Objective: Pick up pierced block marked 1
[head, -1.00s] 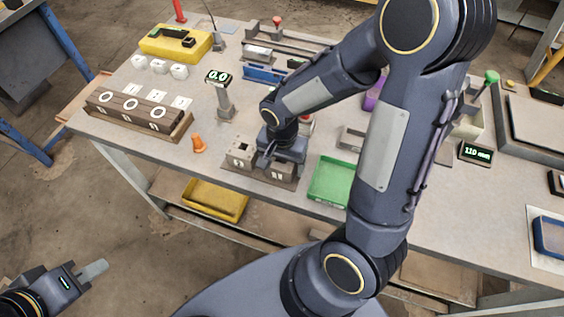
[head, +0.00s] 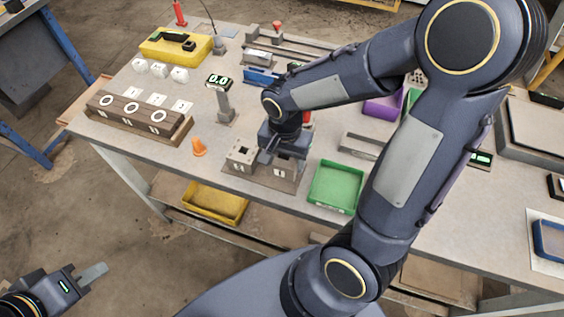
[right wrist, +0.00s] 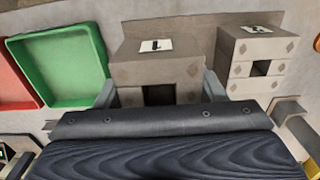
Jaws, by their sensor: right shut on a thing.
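My right gripper (head: 284,153) is shut on a grey pierced block (head: 284,169), over the brown base (head: 236,174). In the right wrist view my right gripper (right wrist: 160,92) has one finger on each side of this block (right wrist: 185,72). It has a square hole and a white label with a dark mark that looks like 1. A second pierced block (head: 242,154) stands beside it, to the left in the head view; it also shows at the right of the right wrist view (right wrist: 262,50). Whether the held block touches the base is unclear. My left gripper (head: 92,273) is off the table at lower left; its opening is unclear.
A green tray (head: 336,187) lies just right of the held block. A wooden rack with rings (head: 135,115) is further left. A purple bin (head: 382,107) lies behind my right arm.

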